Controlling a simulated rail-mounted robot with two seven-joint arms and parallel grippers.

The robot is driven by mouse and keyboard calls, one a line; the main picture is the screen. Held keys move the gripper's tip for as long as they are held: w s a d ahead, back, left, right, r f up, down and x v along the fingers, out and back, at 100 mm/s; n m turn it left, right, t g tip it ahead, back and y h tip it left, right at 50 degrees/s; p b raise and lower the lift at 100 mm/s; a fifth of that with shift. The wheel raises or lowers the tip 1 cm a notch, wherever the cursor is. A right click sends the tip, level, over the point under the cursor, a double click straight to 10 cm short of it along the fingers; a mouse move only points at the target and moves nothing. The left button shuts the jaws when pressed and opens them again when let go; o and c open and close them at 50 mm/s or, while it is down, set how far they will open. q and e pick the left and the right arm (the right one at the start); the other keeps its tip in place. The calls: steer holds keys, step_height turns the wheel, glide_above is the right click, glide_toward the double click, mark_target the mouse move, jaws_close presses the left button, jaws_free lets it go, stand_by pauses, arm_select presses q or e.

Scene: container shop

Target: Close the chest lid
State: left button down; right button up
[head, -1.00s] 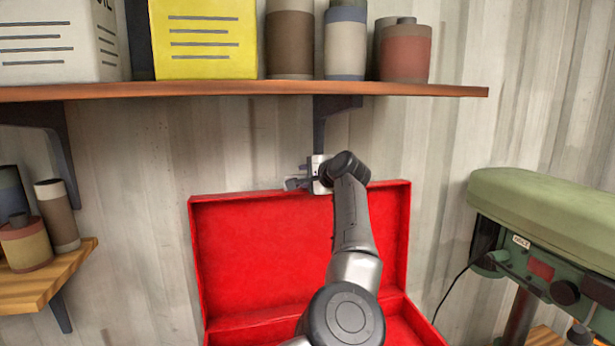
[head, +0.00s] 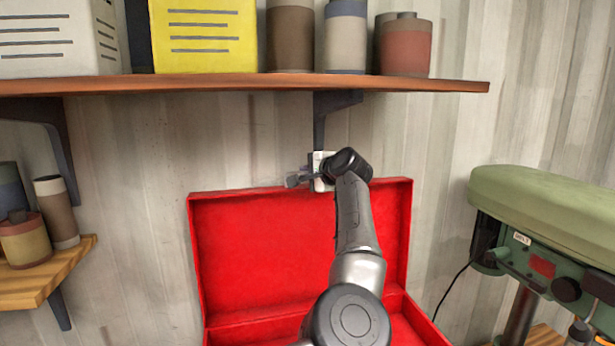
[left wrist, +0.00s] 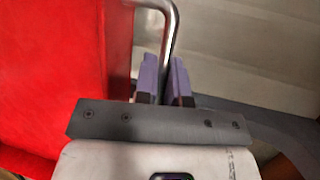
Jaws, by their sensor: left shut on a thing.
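The red chest stands open in the head view, its lid (head: 270,245) raised upright against the wall side and its lower box (head: 405,325) partly visible at the bottom. In the left wrist view the lid (left wrist: 65,70) fills the left side, and a bent metal handle (left wrist: 172,30) runs along its edge. My left gripper (head: 294,181) is at the lid's top edge. In the left wrist view its purple fingers (left wrist: 163,80) are shut on the handle. My arm hides part of the lid and box. My right gripper is not in view.
A wooden shelf (head: 400,83) with boxes and cans hangs close above the lid. A green drill press (head: 545,210) stands to the right. A small shelf (head: 50,270) with cans is at the left. Free air lies in front of the lid.

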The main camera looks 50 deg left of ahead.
arm_select(q)
steer(key=s+d+f+n+y+b, duration=0.1)
steer(key=s+d+y+b, duration=0.2)
steer(key=d+b, duration=0.8)
steer(key=s+d+f+n+y+b, duration=0.1)
steer(key=s+d+f+y+b, duration=0.1)
steer(key=s+d+b, duration=0.4)
steer(key=shift+d+f+n+y+b, duration=0.3)
steer(key=shift+d+y+b, duration=0.4)
steer(key=shift+d+b, duration=2.05)
steer(key=shift+a+b, duration=0.4)
steer(key=c, duration=1.2)
jaws_free()
